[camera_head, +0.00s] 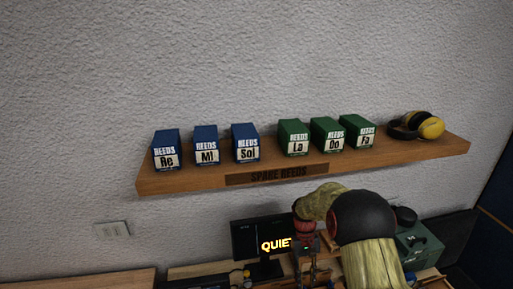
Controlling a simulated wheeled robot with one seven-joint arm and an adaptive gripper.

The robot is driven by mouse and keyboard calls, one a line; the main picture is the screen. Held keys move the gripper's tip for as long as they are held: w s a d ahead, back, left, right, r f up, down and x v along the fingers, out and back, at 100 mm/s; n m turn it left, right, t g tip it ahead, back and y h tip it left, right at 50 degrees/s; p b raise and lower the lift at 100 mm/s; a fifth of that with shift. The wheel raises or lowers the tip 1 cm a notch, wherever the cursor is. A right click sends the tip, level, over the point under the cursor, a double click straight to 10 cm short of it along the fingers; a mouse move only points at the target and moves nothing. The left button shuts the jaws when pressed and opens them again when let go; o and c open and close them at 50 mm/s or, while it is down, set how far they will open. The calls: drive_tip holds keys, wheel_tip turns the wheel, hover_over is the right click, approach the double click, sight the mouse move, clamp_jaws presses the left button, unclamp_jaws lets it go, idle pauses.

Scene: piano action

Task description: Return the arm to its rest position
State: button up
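My arm rises at the lower right of the head view, with an olive-yellow cover and a large dark round joint. My gripper (306,272) hangs pointing down below a red-ringed wrist, over the desk area and just right of a dark monitor. Its fingertips are small and partly lost near the bottom edge, so I cannot tell whether it is open or shut. I see nothing clearly held in it.
A wooden wall shelf (400,155) labelled "SPARE REEDS" carries blue boxes (206,147), green boxes (293,138) and yellow ear defenders (430,127). Below are a monitor (243,238) reading "QUIE", a green case (425,247) and a desk (100,281). Wall above the shelf is clear.

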drive_tip(key=s+r+t+b, duration=0.5)
drive_tip(key=s+r, duration=0.5)
drive_tip(key=s, duration=0.4)
drive_tip(key=s+d+r+m+t+b, duration=0.1)
drive_tip(key=s+r+t+b, duration=0.4)
drive_tip(key=s+r, duration=0.5)
drive_tip(key=shift+s+y+b, duration=0.3)
drive_tip(key=shift+s, duration=1.85)
